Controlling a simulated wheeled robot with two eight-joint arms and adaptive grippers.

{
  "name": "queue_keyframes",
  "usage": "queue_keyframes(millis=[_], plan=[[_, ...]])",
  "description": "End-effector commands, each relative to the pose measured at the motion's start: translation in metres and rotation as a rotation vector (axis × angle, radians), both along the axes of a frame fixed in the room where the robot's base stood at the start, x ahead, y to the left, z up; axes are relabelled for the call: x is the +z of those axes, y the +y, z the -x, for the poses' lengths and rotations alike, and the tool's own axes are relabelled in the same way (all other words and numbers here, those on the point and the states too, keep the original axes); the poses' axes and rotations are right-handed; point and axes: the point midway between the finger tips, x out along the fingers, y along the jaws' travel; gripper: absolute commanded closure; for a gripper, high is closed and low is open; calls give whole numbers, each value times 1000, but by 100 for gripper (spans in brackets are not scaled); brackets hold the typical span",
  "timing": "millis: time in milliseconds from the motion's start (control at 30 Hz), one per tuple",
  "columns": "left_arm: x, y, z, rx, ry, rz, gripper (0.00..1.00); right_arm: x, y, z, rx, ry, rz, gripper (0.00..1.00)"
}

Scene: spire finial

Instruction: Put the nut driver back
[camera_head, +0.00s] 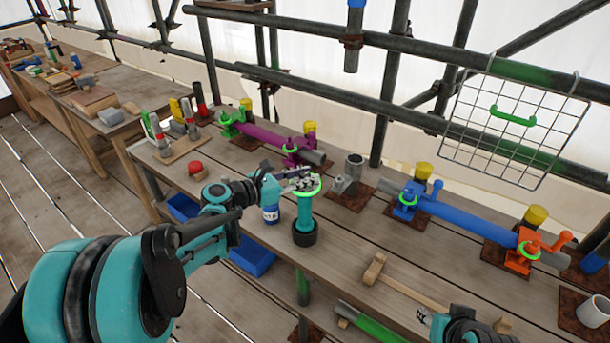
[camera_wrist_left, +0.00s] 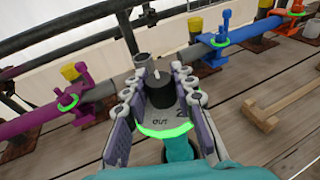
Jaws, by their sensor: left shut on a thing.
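My left gripper (camera_head: 300,182) is at the top of a teal post (camera_head: 304,212) that stands on a black round foot (camera_head: 304,235). A green-rimmed grey disc marked "OUT" (camera_wrist_left: 160,121) shows under the fingers in the left wrist view. Between the fingers of the left gripper (camera_wrist_left: 160,82) is a short black cylinder (camera_wrist_left: 162,93), which appears to be the nut driver; its lower end is hidden. The left gripper is shut on it. Part of my right arm (camera_head: 465,325) shows at the bottom right; its fingers are too unclear to judge.
A wooden mallet (camera_head: 400,287) lies right of the post. A blue-labelled can (camera_head: 270,203) and a red knob (camera_head: 195,168) are to its left. A tool rack (camera_head: 180,152) stands at the left. Clamped purple (camera_head: 268,145) and blue pipes (camera_head: 465,213) line the back.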

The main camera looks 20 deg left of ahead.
Motion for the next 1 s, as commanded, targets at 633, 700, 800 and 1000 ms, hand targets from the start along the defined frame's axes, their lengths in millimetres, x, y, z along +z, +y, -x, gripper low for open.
queue_keyframes(millis=[633, 700, 800, 1000], plan=[[-5, 0, 0, 0, 0, 1, 50, -5, 0, 0, 0, 0, 0, 60], [-5, 0, 0, 0, 0, 1, 50, -5, 0, 0, 0, 0, 0, 60], [-6, 0, 0, 0, 0, -1, 40, -5, 0, 0, 0, 0, 0, 60], [-6, 0, 0, 0, 0, 0, 24, -5, 0, 0, 0, 0, 0, 60]])
